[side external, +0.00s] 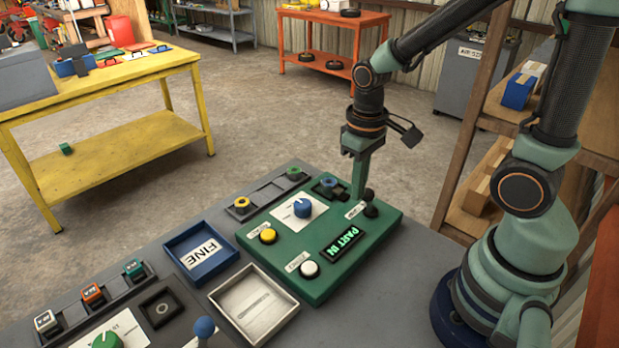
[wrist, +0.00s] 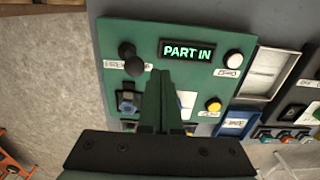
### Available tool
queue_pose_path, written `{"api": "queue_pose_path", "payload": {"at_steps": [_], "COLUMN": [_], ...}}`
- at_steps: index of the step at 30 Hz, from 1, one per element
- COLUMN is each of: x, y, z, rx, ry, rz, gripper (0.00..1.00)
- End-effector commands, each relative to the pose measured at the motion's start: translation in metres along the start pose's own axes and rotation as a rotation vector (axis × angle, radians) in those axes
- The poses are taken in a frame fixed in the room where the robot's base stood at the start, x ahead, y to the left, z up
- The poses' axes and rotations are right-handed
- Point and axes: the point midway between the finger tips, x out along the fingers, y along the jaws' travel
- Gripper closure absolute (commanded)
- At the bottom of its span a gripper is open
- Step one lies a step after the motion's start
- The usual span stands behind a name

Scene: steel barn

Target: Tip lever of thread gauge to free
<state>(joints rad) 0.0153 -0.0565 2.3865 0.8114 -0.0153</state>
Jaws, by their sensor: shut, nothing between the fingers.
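The thread gauge is a green box (side external: 328,268) on the grey bench, and it also shows in the wrist view (wrist: 206,32). Its display (side external: 343,241) reads "PART IN". The black ball-ended lever (side external: 370,208) stands at the box's back right corner; in the wrist view the lever (wrist: 133,65) is left of the display. A part with blue on it (side external: 328,186) sits in the dark holder at the box's back edge. My gripper (side external: 358,194) points down just left of the lever, shut and empty. In the wrist view its fingers (wrist: 162,78) hide part of the panel; contact with the lever cannot be told.
The box carries a blue knob (side external: 303,208), a yellow button (side external: 267,236) and a white button (side external: 309,269). A blue "FINE" tray (side external: 172,243) and a pale tray (side external: 283,321) lie left of it. A wooden shelf (side external: 465,130) stands at right.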

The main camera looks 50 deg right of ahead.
Motion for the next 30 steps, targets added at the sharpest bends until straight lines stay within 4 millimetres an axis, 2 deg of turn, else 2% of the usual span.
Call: {"api": "queue_pose_path", "payload": {"at_steps": [14, 30], "x": [0.000, 0.014], "y": [0.000, 0.000], "z": [0.000, 0.000], "rx": [0.000, 0.000], "ry": [0.000, -0.001], "rz": [0.000, 0.000], "gripper": [1.00, 1.00]}}
